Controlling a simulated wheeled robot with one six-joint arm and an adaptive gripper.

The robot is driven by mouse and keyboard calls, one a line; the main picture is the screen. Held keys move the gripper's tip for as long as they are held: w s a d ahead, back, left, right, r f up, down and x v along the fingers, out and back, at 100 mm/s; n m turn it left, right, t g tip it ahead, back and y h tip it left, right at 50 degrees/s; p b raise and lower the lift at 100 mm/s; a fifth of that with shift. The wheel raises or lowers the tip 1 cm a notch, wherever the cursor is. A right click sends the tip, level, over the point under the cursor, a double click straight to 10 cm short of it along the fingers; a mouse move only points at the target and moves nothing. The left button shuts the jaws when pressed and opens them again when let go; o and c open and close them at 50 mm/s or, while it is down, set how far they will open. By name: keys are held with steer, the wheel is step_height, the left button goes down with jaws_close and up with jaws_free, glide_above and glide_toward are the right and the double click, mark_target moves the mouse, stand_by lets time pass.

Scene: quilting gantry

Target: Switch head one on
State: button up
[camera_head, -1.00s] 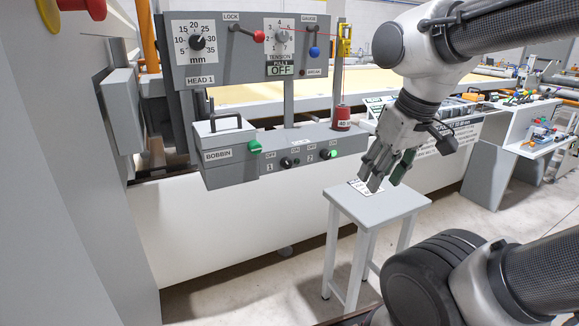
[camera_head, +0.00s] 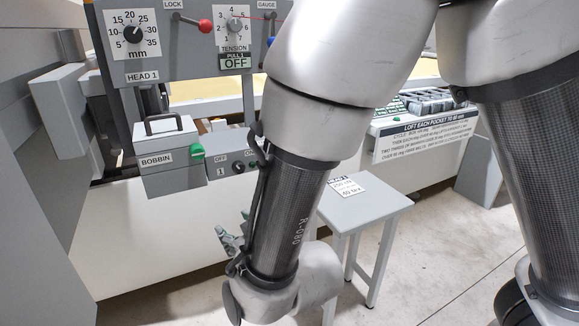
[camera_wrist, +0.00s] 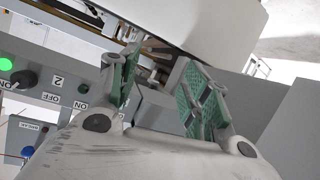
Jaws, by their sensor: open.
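The head one switch (camera_head: 239,166) is a small dark knob on the grey control box, beside the "1" and "OFF" labels in the head view. My arm covers the box just to its right. Its pointing direction is too small to tell. In the wrist view an upside-down "ON" label (camera_wrist: 80,104) shows at left, and my gripper hides the box beyond it. The dark knob (camera_wrist: 25,78) by the "2" label belongs to head two. My gripper (camera_wrist: 160,85) is open and empty, with green pads. In the head view its fingers (camera_head: 225,238) show partly, below the box.
The bobbin box (camera_head: 168,155) with a green knob adjoins the switches. Above is the HEAD 1 panel (camera_head: 150,50) with a dial, red-knobbed lock lever and tension dial. A small grey stool (camera_head: 370,207) stands right of my forearm. A green light (camera_wrist: 5,64) glows at the wrist view's left edge.

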mark_target(240, 169)
steer(key=w+d+r+t, duration=0.3)
steer(key=r+t, duration=0.2)
steer(key=r, duration=0.3)
steer(key=shift+m, duration=0.3)
steer(key=x, duration=0.8)
steer(key=shift+r, duration=0.35)
steer(key=shift+c, duration=0.4)
steer(key=c, duration=1)
